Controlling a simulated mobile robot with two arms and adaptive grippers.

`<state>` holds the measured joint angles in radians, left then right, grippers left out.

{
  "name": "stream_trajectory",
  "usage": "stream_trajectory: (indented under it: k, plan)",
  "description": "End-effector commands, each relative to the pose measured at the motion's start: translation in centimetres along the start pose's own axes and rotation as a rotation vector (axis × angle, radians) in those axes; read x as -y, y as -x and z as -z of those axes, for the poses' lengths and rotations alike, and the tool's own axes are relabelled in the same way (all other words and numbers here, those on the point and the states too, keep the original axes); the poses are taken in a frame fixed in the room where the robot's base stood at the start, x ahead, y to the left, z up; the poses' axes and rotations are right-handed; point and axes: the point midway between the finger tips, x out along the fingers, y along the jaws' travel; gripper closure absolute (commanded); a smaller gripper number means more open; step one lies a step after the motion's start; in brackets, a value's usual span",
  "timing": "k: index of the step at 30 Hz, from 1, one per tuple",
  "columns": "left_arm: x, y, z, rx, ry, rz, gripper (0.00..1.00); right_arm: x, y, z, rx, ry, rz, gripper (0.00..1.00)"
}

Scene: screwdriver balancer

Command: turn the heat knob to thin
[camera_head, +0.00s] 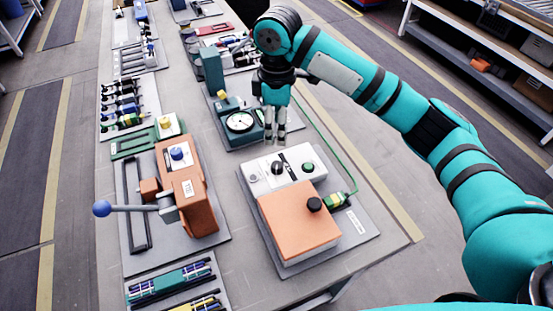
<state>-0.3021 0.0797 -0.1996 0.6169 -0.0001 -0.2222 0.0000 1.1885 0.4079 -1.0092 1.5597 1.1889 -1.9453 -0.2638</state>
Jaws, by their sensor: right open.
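The heat knob appears to be the small black knob (278,168) on the white control panel (262,187) of an orange-lidded device; its setting labels are too small to read. My right gripper (275,139) points down with its fingers apart and empty. In the picture it is just above the panel's far edge, apart from the knob. A dark green button (308,167) sits right of the knob. My left gripper is out of view.
A dial gauge (240,122) stands behind, left of my gripper. An orange press (187,196) with a blue-ball lever (102,208) stands left. A green cable (333,148) runs along the right.

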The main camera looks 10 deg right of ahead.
Motion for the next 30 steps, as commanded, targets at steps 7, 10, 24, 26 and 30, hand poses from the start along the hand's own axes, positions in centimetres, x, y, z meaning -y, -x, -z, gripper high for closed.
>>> stream_trajectory:
  k: [7,10,24,26,30]
  plan:
    - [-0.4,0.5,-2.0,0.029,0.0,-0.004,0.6,0.1,-5.6,-0.1,0.002,-0.003,0.003,0.45]
    - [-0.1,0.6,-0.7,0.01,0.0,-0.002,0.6,0.1,-7.8,-0.1,0.002,-0.002,0.004,0.45]
    - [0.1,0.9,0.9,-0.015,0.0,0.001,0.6,0.0,-13.9,0.0,0.0,-0.002,0.0,0.45]
    - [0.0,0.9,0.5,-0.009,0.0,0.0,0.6,0.0,-14.1,0.0,0.0,-0.002,-0.001,0.45]
    - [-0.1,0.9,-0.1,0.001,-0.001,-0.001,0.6,0.0,-14.1,0.0,-0.001,-0.002,-0.001,0.45]
